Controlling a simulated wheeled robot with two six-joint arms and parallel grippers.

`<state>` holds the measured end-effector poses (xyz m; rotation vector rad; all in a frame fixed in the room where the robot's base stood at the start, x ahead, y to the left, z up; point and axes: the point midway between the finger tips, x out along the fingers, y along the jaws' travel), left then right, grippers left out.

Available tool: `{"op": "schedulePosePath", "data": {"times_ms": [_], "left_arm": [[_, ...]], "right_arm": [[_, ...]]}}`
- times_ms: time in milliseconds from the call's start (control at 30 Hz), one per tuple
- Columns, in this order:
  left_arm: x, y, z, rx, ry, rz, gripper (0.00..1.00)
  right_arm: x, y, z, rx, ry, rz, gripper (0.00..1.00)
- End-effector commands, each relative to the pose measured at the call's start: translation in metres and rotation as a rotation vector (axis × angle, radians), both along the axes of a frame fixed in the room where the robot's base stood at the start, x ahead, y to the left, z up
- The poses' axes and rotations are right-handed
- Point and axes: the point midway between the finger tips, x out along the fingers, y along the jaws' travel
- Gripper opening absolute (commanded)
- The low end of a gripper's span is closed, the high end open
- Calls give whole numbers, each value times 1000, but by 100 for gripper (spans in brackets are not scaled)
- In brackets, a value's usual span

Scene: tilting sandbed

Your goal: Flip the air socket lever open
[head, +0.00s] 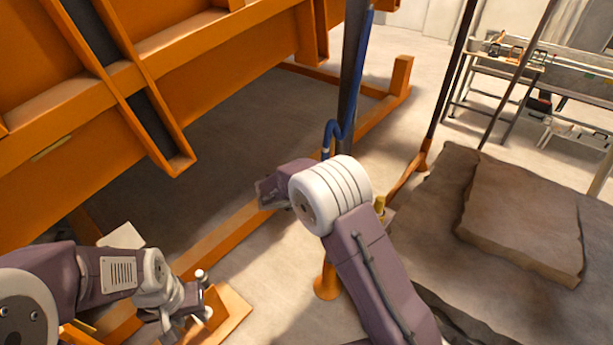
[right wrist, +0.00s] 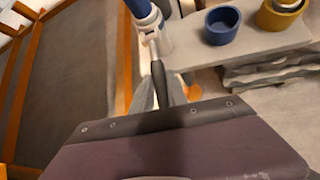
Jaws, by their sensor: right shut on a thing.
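In the right wrist view, the air socket (right wrist: 154,32) is a pale fitting under the end of a blue hose (right wrist: 138,7). Its lever (right wrist: 158,75) has a metal stem and a dark grip, and points down the picture from the socket. My right gripper (right wrist: 158,95) is shut on the lever's dark grip, with a grey finger on each side. The lever's lower end is hidden by the gripper body. In the head view, my right wrist hides the socket and lever. My left gripper (head: 190,308) is at lower left, away from the socket; its jaw opening is unclear.
A grey bracket (right wrist: 250,48) beside the socket carries a blue cup (right wrist: 222,25) and a yellow ring (right wrist: 283,14). A dark post (head: 352,70) with the blue hose stands behind my right wrist. Orange frame beams (head: 225,245) cross the floor. Stone slabs (head: 525,220) lie at right.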

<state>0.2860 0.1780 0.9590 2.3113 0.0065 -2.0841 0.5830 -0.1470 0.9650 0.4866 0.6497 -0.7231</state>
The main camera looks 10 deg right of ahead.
Motion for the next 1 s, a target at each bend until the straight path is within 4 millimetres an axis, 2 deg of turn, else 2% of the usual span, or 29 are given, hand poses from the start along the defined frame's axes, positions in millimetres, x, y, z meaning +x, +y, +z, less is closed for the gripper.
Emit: {"op": "schedulePosePath", "data": {"times_ms": [33,100,300,500,700,1000], "left_arm": [[0,0,33,0,0,0,36],[0,0,54,0,0,0,36],[0,0,109,0,0,0,36],[0,0,149,0,0,0,36],[0,0,171,0,0,0,36],[0,0,178,0,0,0,36]], "right_arm": [[-1,-1,19,29,26,-3,0],[-1,-1,22,68,57,-4,0],[-1,-1,29,164,131,-2,0],[0,-1,30,233,183,-2,0],[0,-1,29,273,212,-1,0],[1,-1,26,290,227,0,0]]}}
